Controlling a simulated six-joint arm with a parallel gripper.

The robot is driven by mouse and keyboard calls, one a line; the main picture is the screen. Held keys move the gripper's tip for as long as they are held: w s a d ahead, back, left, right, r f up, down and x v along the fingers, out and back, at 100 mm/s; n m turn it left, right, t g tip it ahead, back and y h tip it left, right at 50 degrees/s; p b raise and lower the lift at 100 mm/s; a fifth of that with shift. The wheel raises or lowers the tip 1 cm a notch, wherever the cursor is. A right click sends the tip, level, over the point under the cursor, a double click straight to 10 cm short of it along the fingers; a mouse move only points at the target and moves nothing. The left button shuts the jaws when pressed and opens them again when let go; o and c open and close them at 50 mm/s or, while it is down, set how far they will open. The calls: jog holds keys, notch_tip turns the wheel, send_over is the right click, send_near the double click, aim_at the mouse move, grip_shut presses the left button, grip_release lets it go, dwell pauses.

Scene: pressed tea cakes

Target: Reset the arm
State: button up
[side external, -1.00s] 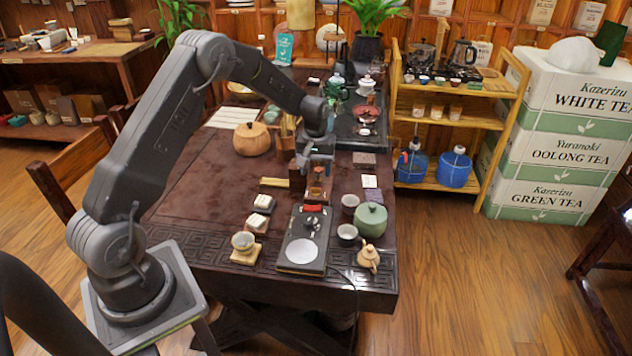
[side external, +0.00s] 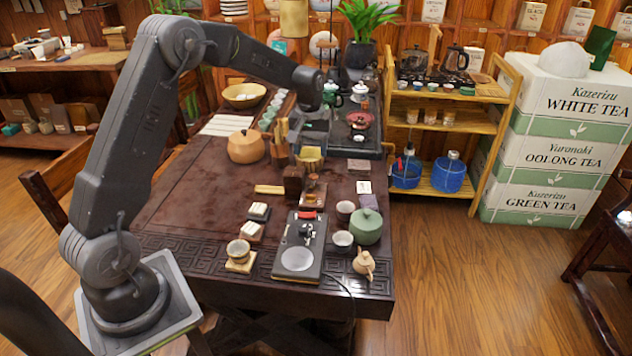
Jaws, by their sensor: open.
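My gripper (side external: 312,148) is open and hangs over the far middle of the dark carved table (side external: 185,205), pointing down. Its fingers are small in the view and partly blend with the dark things behind them. It appears empty. Pressed white pieces lie on small stands, one at the middle front (side external: 259,210) and another just below it (side external: 250,231).
A dark scale-like device (side external: 297,258), a green lidded jar (side external: 366,226), a small clay teapot (side external: 363,263) and cups crowd the front right. A round wooden pot (side external: 246,147) stands left of my gripper. The table's left part is clear.

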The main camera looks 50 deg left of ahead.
jog(key=s+d+r+m+t, duration=0.2)
jog(key=s+d+r+m, duration=0.2)
jog(key=s+d+r, duration=0.8)
jog(key=s+d+r+m+t, duration=0.1)
jog(key=s+d+m, duration=0.1)
jog(key=s, duration=0.6)
jog(key=s+d+r+m+t, duration=0.1)
jog(key=s+d, duration=0.3)
jog(key=s, duration=0.4)
jog(key=shift+s+m+t, duration=0.15)
jog(key=shift+m+t, duration=0.55)
jog(key=shift+m, duration=0.2)
